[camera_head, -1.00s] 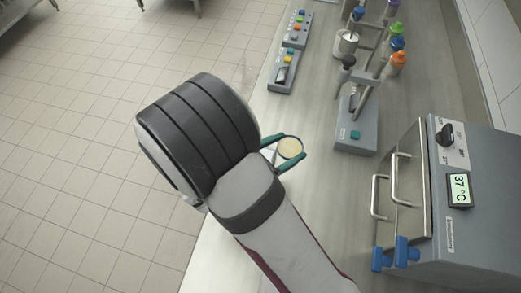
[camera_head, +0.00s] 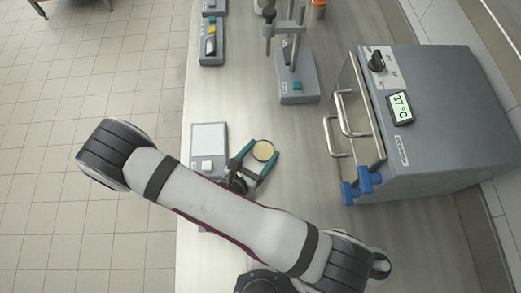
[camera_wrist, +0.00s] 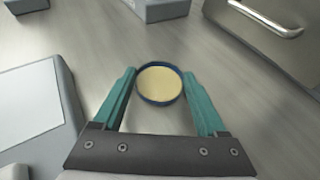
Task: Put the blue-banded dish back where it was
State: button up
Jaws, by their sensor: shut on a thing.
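The blue-banded dish (camera_head: 263,151) is a small round dish with pale yellow contents and a dark blue rim. It also shows in the wrist view (camera_wrist: 159,84), level between the teal fingertips. My gripper (camera_head: 258,156) is shut on the dish, with a finger on either side of it. The dish is over the bench top (camera_head: 262,112); I cannot tell how high above it. The incubator (camera_head: 440,115), a grey box reading 37 °C, stands to the right with its metal-handled door facing the bench; its inside is hidden.
A grey device with a white plate (camera_head: 209,138) stands left of the dish, close to my gripper. A stand with a grey base (camera_head: 298,87) is behind. Blue knobs (camera_head: 360,185) stick out by the incubator door. Bench between dish and incubator is clear.

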jog(key=o, duration=1.4)
jog(key=shift+f, duration=0.1)
jog(key=shift+r, duration=0.2)
jog(key=v, duration=1.2)
jog(key=shift+f, duration=0.15)
jog(key=s+d+r+m+g+h, duration=0.1)
jog(key=s+d+r+m+g, duration=0.1)
jog(key=d+r+m+g, duration=1.3)
jog(key=s+a+r+m+t+y, duration=0.1)
jog(key=m+y, duration=0.4)
jog(key=m, duration=0.5)
jog(key=s+a+r+m+t+y, duration=0.1)
jog(key=s+a+m+t+y, duration=0.1)
jog(key=m+y, duration=0.3)
jog(key=a+m, duration=0.1)
jog(key=m, duration=0.3)
jog(key=shift+s+a+r+m+t, duration=0.3)
jog(key=shift+s+r+m, duration=0.05)
jog(key=shift+s+m, duration=0.05)
